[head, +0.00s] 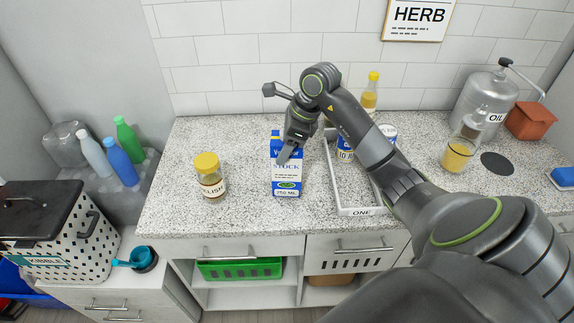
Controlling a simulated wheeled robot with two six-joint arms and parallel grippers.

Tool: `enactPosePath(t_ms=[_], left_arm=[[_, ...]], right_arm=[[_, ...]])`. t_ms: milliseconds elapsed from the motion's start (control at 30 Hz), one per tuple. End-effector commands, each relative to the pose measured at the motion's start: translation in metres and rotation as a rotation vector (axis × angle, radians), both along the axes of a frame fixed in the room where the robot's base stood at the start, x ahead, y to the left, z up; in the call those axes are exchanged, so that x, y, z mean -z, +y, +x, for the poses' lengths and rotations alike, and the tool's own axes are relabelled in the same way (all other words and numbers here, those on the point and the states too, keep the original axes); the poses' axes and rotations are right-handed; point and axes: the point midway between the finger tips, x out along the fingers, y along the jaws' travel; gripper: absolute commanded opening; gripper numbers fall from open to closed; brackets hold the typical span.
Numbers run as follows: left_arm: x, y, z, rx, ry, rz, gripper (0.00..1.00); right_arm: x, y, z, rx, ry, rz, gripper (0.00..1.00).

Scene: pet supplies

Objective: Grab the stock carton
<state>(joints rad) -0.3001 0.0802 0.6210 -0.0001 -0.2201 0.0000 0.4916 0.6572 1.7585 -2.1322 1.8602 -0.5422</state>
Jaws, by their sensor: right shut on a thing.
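The stock carton (286,181) is a blue and white box with a label reading STOCK. It stands upright on the speckled counter (235,148), near the middle of the head view. My right gripper (285,157) reaches down from above and is shut on the upper part of the carton. The gripper hides part of the carton's top. My right arm crosses the view from the lower right. My left gripper is not in view.
A jar with a yellow lid (208,174) stands left of the carton. A white tray marked ONE (361,211) lies close on the right, holding a blue can (345,153) and other items. A yellow-capped bottle (370,92) stands behind. The counter between jar and carton is clear.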

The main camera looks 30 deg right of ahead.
Motion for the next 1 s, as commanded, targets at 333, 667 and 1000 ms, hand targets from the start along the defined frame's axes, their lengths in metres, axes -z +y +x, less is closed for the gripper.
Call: enactPosePath(t_ms=[333,667,1000], left_arm=[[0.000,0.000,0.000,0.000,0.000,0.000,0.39],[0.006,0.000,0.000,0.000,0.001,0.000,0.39],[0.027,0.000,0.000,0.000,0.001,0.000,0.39]], right_arm=[[-0.002,0.000,0.001,0.000,-0.005,0.000,0.00],[-0.015,0.000,0.002,-0.002,-0.010,-0.001,0.00],[-0.076,0.000,0.001,-0.002,-0.010,-0.002,0.00]])
